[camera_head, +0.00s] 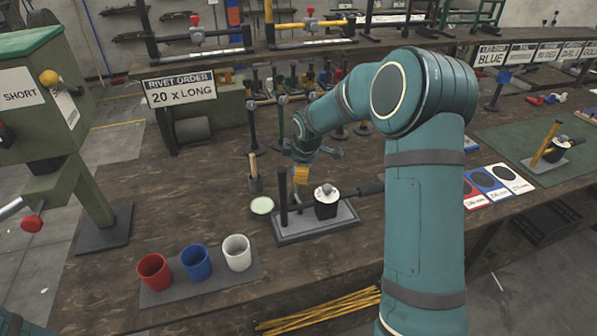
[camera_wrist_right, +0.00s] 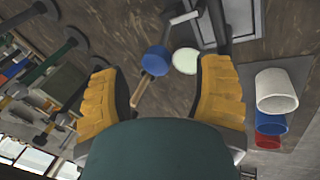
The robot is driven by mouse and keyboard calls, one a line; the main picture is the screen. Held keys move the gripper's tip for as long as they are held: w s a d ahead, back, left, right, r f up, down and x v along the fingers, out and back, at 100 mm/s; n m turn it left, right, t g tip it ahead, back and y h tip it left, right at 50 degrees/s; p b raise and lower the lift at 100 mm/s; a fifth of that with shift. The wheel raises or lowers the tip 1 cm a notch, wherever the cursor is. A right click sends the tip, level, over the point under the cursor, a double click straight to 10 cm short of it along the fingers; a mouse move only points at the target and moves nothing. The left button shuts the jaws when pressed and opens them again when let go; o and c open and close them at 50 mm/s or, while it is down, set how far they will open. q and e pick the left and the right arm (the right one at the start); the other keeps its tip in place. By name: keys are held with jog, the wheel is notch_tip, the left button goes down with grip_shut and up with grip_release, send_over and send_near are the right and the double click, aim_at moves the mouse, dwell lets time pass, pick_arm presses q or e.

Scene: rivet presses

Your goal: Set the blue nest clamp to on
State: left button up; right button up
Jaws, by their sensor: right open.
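A blue round knob (camera_wrist_right: 153,60) on a pale lever (camera_wrist_right: 184,18) shows in the right wrist view, between and beyond my gripper's fingers; I take it as the blue nest clamp's handle. The lever runs toward a grey fixture plate (camera_wrist_right: 226,18). In the head view the fixture (camera_head: 318,231) carries a black upright post (camera_head: 283,198) and a black block with a pale top (camera_head: 326,205). The blue knob is hidden there. My right gripper (camera_head: 300,174) is over the fixture's far left side; in the wrist view it (camera_wrist_right: 160,78) is open, its yellow-padded fingers apart.
A pale green disc (camera_head: 262,205) and a dark holder with a wooden handle (camera_head: 254,176) stand left of the fixture. Red (camera_head: 154,271), blue (camera_head: 196,262) and white (camera_head: 237,252) cups stand in front. A green press (camera_head: 62,110) stands at left.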

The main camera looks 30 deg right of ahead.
jog(key=v, duration=0.8)
dwell(0.4)
